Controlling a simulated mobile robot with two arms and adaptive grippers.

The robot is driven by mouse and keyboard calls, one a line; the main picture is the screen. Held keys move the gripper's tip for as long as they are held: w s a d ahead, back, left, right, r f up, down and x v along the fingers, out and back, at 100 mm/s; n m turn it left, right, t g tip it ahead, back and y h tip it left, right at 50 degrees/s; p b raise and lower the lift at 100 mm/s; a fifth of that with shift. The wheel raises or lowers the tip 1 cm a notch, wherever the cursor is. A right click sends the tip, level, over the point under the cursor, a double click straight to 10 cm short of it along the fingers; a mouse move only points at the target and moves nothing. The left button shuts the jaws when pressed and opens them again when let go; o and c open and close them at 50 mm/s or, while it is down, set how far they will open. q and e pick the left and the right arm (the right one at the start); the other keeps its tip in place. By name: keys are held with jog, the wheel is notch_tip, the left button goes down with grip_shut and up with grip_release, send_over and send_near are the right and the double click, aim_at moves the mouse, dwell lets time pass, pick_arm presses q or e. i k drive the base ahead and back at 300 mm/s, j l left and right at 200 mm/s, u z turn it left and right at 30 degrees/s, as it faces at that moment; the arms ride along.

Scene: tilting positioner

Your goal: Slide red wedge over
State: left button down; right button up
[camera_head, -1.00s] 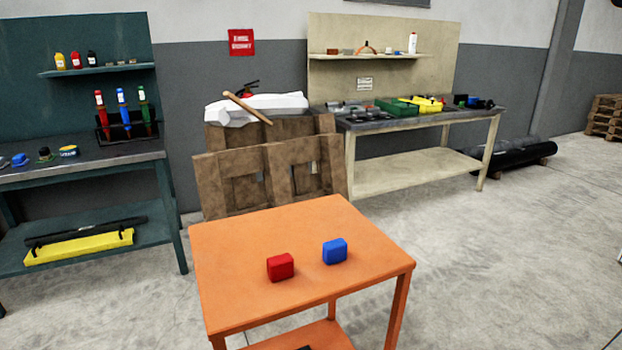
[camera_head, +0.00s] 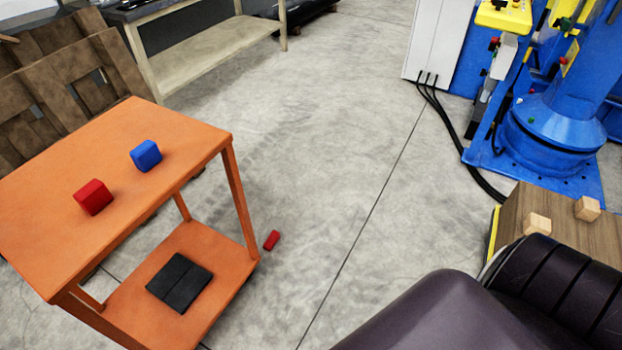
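A red block (camera_head: 93,197) sits on the orange table top (camera_head: 60,170) at the left, near its front edge. Its shape looks boxy with rounded edges; I cannot tell a wedge slope. A blue block (camera_head: 146,155) of similar size stands to its right, apart from it. A smaller red piece (camera_head: 271,240) lies on the floor just right of the orange table. I cannot tell which red piece is the wedge. Neither of my grippers is in view.
A dark flat object (camera_head: 180,282) lies on the table's lower shelf. A wooden surface with light wooden blocks (camera_head: 537,224) is at the right, before a blue machine (camera_head: 555,125). Black cables (camera_head: 445,120) run along the floor. The middle floor is clear.

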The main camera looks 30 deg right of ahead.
aim_at(273, 238)
jog(key=z, duration=0.7)
jog(key=i+l+u, duration=0.15)
jog(key=u, duration=0.2)
jog(key=i+l+u, duration=0.15)
jog(key=u, duration=0.25)
jog(key=i+l+u, duration=0.1)
jog(key=l+u, duration=0.25)
jog(key=j, duration=0.1)
